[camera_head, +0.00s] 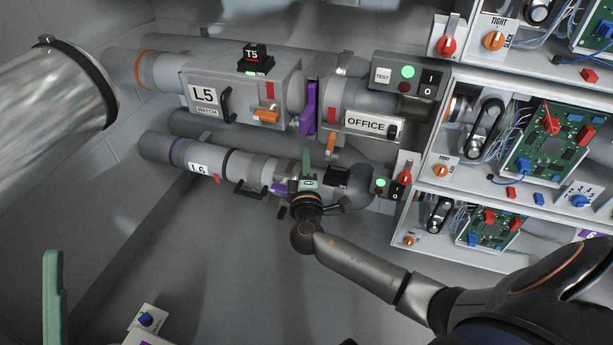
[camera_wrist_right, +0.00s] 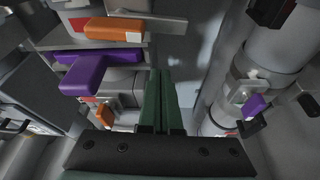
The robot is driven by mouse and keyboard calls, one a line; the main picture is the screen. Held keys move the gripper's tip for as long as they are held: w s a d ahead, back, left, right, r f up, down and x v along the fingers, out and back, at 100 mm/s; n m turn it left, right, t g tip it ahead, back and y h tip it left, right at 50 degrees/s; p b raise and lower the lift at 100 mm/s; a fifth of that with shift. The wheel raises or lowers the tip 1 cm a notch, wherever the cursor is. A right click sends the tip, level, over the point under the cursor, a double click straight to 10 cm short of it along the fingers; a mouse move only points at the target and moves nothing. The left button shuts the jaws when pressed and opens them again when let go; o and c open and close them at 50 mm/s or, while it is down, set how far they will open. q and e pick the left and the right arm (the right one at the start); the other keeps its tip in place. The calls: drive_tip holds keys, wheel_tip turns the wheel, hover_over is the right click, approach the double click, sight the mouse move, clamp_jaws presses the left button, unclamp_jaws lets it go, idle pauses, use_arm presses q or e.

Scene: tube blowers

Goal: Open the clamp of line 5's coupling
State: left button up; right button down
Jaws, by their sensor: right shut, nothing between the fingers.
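Line 5's tube carries a white L5 sign (camera_head: 203,94). To the right of its box is the coupling, with a purple lever (camera_head: 308,108) standing upright along its flange. The same kind of purple lever shows large at the left in the right wrist view (camera_wrist_right: 88,74), below an orange handle (camera_wrist_right: 115,29). My right gripper (camera_head: 306,155) is below the line 5 coupling in the head view, in front of line 6's tube. Its green fingers (camera_wrist_right: 158,75) are shut and empty, pointing right of the purple lever and apart from it. One green finger of my left gripper (camera_head: 53,258) shows at the lower left.
Line 6's tube (camera_head: 218,165) runs below line 5, with a smaller purple lever (camera_head: 282,188) close to my right gripper. An OFFICE sign (camera_head: 366,124) and a switch box (camera_head: 408,75) sit right of the coupling. Shelves with circuit boards (camera_head: 550,140) stand at the right.

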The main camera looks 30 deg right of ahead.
sight(328, 158)
drive_tip(key=d, duration=0.2)
drive_tip(key=s+d, duration=0.1)
drive_tip(key=d, duration=0.1)
drive_tip(key=shift+f+b, duration=0.2)
drive_tip(key=shift+b, duration=0.1)
drive_tip(key=p, duration=0.1)
drive_tip(key=n+p, duration=0.1)
drive_tip(key=shift+s+d+r+n+p, duration=0.1)
drive_tip(key=shift+s+d+n+p, duration=0.2)
drive_tip(key=shift+s+p, duration=0.1)
drive_tip(key=shift+s+d+f+g, duration=0.1)
drive_tip(key=shift+f+g, duration=0.2)
drive_tip(key=shift+d, duration=0.1)
